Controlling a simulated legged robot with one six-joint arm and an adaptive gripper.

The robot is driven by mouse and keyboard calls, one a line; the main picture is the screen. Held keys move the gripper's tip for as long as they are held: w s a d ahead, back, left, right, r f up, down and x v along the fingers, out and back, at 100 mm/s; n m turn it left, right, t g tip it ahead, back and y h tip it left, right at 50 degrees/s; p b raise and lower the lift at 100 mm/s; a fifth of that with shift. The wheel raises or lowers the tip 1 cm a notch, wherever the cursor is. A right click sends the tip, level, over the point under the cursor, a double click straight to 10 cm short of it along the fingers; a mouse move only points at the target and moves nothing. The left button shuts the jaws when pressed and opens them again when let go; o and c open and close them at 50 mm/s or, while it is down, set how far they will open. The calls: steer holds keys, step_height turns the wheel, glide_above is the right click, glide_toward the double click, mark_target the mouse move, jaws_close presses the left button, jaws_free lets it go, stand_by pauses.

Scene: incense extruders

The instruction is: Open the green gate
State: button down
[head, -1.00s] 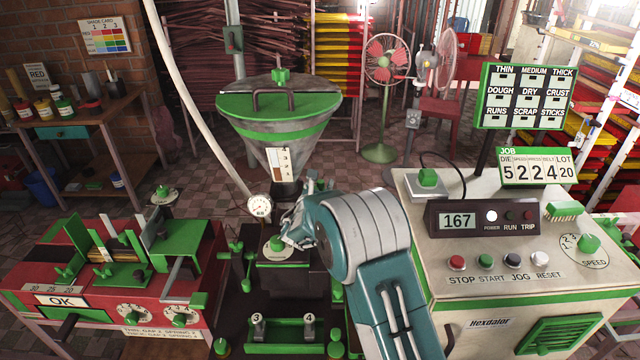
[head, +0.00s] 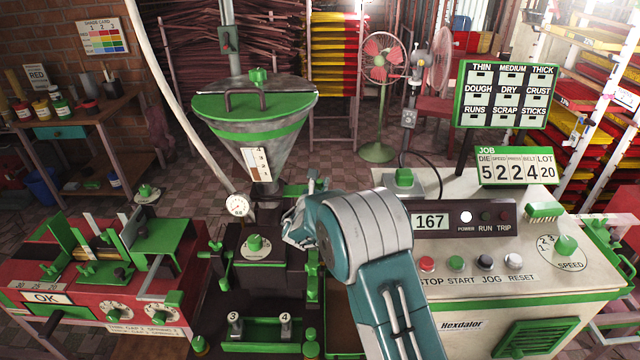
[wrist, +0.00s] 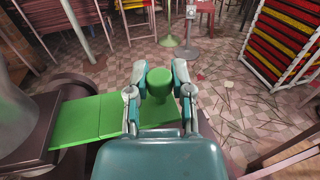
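The green gate is a flat green plate (wrist: 82,122) in the wrist view, running out from a dark round body at the left. A round green knob (wrist: 160,82) stands up near its outer end. My gripper (wrist: 159,76) has one finger on each side of the knob, and both look to press against it. In the head view my gripper (head: 297,222) is right of the neck under the cone hopper (head: 258,130). A bit of green plate (head: 296,190) shows there, but my wrist hides the knob.
The control console (head: 470,260) stands close on the right of my arm. The red bench (head: 110,290) is at the left. The dark extruder body (head: 258,275) with green knobs lies below my gripper. Tiled floor and fans (head: 380,75) are behind.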

steer(key=c, duration=0.8)
jaws_free()
steer(key=shift+a+h, duration=0.25)
steer(key=shift+h, duration=0.25)
steer(key=o, duration=0.3)
steer(key=shift+w+a, duration=0.1)
steer(key=shift+a, duration=0.2)
steer(key=shift+d+r+m, duration=0.1)
steer(key=shift+d+m, duration=0.2)
steer(key=shift+d, duration=0.7)
steer(key=shift+a, duration=0.65)
steer(key=v, duration=1.2)
steer(key=shift+d, duration=0.35)
steer(key=shift+d, duration=0.15)
